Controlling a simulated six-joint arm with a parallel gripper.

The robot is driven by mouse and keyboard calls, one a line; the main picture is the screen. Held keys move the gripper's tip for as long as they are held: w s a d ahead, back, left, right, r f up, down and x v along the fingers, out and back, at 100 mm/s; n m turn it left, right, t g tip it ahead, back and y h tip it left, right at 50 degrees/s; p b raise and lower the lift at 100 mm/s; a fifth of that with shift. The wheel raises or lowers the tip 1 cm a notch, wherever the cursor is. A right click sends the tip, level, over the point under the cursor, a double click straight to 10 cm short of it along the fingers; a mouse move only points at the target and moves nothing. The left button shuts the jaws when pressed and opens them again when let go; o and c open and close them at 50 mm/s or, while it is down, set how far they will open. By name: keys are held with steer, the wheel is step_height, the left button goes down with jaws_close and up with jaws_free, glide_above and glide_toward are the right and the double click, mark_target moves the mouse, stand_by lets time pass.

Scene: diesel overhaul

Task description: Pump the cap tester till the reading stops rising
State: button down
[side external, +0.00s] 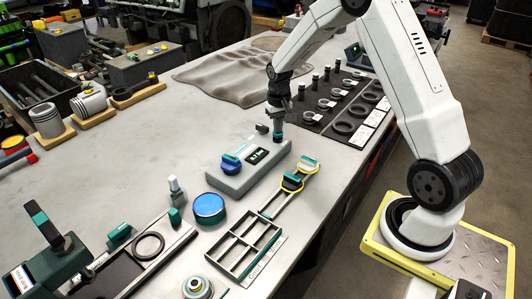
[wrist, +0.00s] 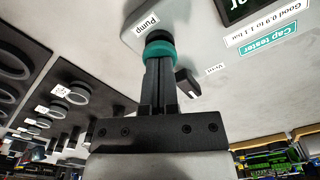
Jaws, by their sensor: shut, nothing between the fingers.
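The cap tester (side external: 240,180) is a grey box on the bench, with a small dark display (side external: 258,155) whose digits are too small to read surely. A blue cap with a teal top (side external: 231,163) sits on its left end. The pump plunger (side external: 278,138), dark with a teal ring, stands at its right end; the ring also shows in the wrist view (wrist: 159,50) beside the "Pump" label. My gripper (side external: 278,120) is shut and empty, its fingertips right at the plunger's top; whether they touch is unclear. A dark vent lever (wrist: 187,84) is beside the fingers.
A dark board with rings and labels (side external: 338,112) is behind right.

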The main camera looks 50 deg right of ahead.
stand_by(0.5)
steer(key=shift+r, duration=2.05)
steer(key=shift+f, duration=0.65)
steer(key=shift+f, duration=0.35)
steer(key=shift+f, duration=1.2)
steer(key=shift+r, duration=2.2)
steer(key=shift+f, duration=0.7)
